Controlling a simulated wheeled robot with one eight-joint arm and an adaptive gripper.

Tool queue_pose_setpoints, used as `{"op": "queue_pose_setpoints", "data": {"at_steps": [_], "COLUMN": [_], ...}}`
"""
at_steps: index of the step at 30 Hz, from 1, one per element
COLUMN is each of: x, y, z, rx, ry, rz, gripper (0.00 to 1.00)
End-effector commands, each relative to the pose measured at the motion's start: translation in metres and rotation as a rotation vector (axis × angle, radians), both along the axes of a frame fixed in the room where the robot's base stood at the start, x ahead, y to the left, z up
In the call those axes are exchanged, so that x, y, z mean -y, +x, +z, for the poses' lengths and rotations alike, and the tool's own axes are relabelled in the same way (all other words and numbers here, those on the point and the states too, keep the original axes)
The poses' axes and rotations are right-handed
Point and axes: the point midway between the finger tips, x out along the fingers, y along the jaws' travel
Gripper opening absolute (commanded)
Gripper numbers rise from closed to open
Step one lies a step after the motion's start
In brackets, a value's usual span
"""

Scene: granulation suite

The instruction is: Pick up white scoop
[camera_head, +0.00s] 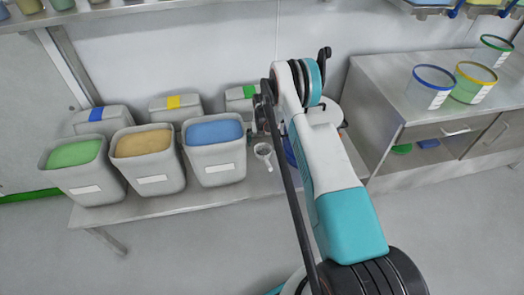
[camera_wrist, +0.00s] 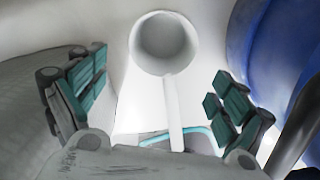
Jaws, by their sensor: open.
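The white scoop (camera_head: 263,150) lies on the low bench just right of the blue-filled bin, partly beside my arm in the head view. In the wrist view its round cup (camera_wrist: 165,43) is at the top centre, and its straight handle (camera_wrist: 174,115) runs down between the fingers. My gripper (camera_wrist: 160,80) is open, with one green-padded finger on each side of the handle and gaps on both sides. In the head view my gripper (camera_head: 263,118) is small and dark, close to the scoop, partly hidden by my arm.
Grey bins with green (camera_head: 73,153), tan (camera_head: 145,143) and blue (camera_head: 213,131) contents stand left of the scoop. A blue object (camera_wrist: 280,50) is close on the right in the wrist view. A steel cabinet (camera_head: 385,95) with tubs stands at right.

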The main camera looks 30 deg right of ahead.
Motion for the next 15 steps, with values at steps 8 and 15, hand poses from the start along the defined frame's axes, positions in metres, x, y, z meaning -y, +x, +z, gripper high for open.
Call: {"op": "queue_pose_setpoints", "data": {"at_steps": [8,15], "x": [0.0,0.001], "y": [0.0,-0.001], "z": [-0.013,-0.032], "rx": [0.0,0.0], "ry": [0.0,0.0], "rz": [0.0,0.0], "gripper": [0.92,0.92]}}
